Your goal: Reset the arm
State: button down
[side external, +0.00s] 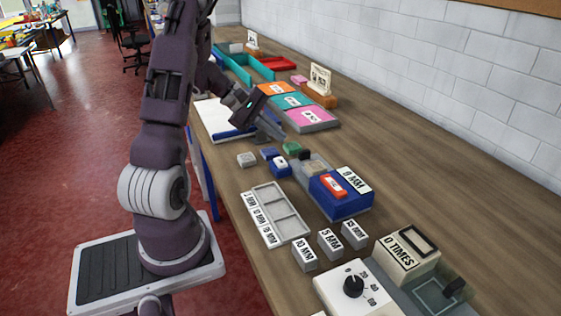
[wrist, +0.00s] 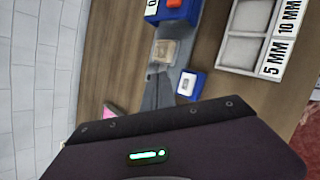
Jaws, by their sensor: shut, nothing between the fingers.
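My gripper (side external: 270,130) is over the wooden bench in the side view, angled down toward the right. Its grey fingers are together with nothing seen between them. In the wrist view the grey fingers (wrist: 156,92) extend up from the dark hand, beside a small blue block with a pale top (wrist: 186,84). That small blue block (side external: 281,164) sits below the fingertips in the side picture. Whether the fingers touch anything on the bench is hard to tell.
A blue box (side external: 340,204) with a red tag, a compartment tray (side external: 276,216) and several labelled blocks (side external: 305,253) stand nearer the camera. Coloured boxes (side external: 313,118) and a teal-walled tray (side external: 232,68) lie behind.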

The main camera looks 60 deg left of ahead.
dwell(0.5)
jog(key=w+d+r+m+g+h, duration=0.2)
jog(key=d+r+m, duration=0.5)
jog(key=d, duration=0.7)
jog(key=s+d+r+m+g+y, duration=0.1)
jog(key=s+d+r+m, duration=0.25)
jog(key=d, duration=0.25)
jog(key=s+d+r+m+g, duration=0.2)
jog(key=s+d+m, duration=0.15)
jog(key=d, duration=0.35)
jog(key=s+d+r+m+t+y, duration=0.1)
jog(key=s+m+y, duration=0.3)
jog(key=s+m, duration=0.4)
jog(key=s+d+t, duration=0.1)
jog(key=s, duration=0.3)
jog(key=shift+d+r+y, duration=0.3)
jog(key=shift+r+y, duration=0.05)
jog(key=shift+y, duration=0.05)
